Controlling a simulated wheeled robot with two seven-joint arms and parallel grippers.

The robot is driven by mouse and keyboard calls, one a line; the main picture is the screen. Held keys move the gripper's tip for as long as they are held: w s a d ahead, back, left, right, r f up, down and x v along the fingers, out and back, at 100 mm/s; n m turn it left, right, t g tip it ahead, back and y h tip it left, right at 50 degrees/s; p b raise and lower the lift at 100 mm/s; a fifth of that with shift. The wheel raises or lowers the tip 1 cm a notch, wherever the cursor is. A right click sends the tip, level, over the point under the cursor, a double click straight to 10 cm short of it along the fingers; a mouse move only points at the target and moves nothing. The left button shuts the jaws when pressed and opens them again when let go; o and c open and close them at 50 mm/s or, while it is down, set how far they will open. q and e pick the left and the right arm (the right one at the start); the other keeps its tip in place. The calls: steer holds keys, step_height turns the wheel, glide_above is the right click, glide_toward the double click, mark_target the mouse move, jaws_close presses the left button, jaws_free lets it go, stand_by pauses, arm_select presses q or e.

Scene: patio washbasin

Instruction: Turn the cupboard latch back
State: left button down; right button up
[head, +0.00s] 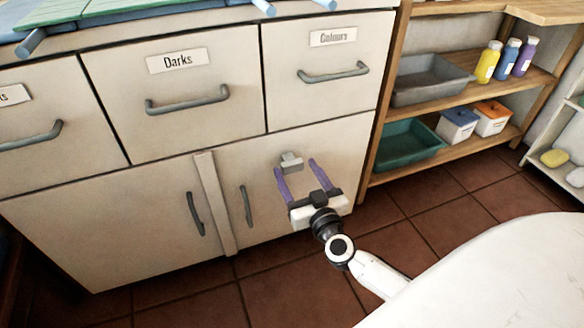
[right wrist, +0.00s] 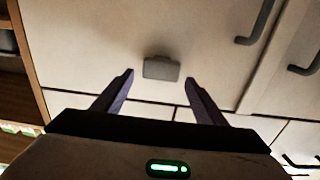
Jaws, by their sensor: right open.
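The cupboard latch is a small light-grey block (head: 291,163) on the upper part of the right lower cupboard door (head: 335,137). It also shows in the right wrist view (right wrist: 161,69), as a grey rectangle with a low raised part on one edge. My right gripper (head: 296,167) has two purple fingers, spread apart and empty, pointing at the door. In the right wrist view its fingertips (right wrist: 159,76) appear on either side of the latch, with a gap on each side. Whether they reach as deep as the latch I cannot tell. My left gripper is not in view.
Dark bar handles stand on both lower doors, the nearer one (head: 246,206) left of my right gripper. Drawers labelled Darks (head: 215,75) and Colours (head: 340,45) are above. A wooden shelf with trays (head: 410,145) stands right. A white rounded surface (head: 500,275) fills the lower right.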

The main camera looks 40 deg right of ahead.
mark_target(294, 166)
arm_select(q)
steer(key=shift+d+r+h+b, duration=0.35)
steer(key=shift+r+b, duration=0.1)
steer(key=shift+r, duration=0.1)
arm_select(e)
steer(key=shift+x, duration=2)
steer(key=c, duration=1.1)
steer(key=shift+o, duration=0.2)
